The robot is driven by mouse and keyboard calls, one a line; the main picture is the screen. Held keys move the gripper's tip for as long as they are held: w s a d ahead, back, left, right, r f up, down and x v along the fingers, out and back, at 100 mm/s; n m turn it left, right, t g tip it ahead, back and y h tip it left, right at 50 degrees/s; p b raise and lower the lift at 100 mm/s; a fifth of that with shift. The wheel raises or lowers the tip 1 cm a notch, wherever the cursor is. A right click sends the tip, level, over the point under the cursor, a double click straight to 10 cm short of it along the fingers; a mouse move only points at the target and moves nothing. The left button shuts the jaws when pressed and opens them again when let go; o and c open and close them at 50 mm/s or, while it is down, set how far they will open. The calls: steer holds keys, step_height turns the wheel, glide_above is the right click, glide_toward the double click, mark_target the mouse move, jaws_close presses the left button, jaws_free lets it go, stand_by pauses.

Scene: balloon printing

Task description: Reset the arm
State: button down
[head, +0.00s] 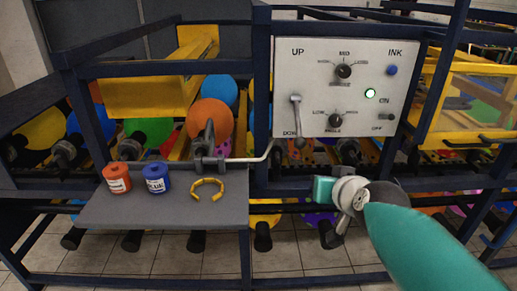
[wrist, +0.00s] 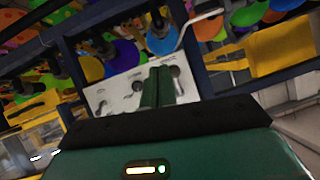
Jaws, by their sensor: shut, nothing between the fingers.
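My arm, with a teal link (head: 420,240), reaches in from the lower right of the head view, its end below the control panel (head: 375,55). In the wrist view my gripper (wrist: 160,75) has its two green fingers together, with nothing held. The fingers stand in front of the pale control panel (wrist: 115,98), which is tilted in that view and partly covered by them. Whether the fingers touch the panel cannot be told. In the head view the fingers are not clearly seen.
A grey shelf (head: 165,212) at left holds an orange jar (head: 117,178), a blue jar (head: 156,178) and a yellow open ring (head: 208,189). The panel has a lever (head: 296,115), knobs and a lit green lamp (head: 370,93). Dark blue frame bars surround the arm's end.

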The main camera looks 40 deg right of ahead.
steer(key=a+f+n+g+y, duration=0.2)
steer(key=a+f+n, duration=0.1)
steer(key=a, duration=1)
steer(key=w+a+f+n+g+y, duration=0.1)
steer(key=a+f+n+g+y, duration=0.2)
steer(key=a, duration=1)
steer(key=shift+w+a+n+y, duration=0.2)
steer(key=shift+n+y, duration=0.1)
steer(key=shift+n, duration=0.4)
steer(key=shift+d, duration=0.2)
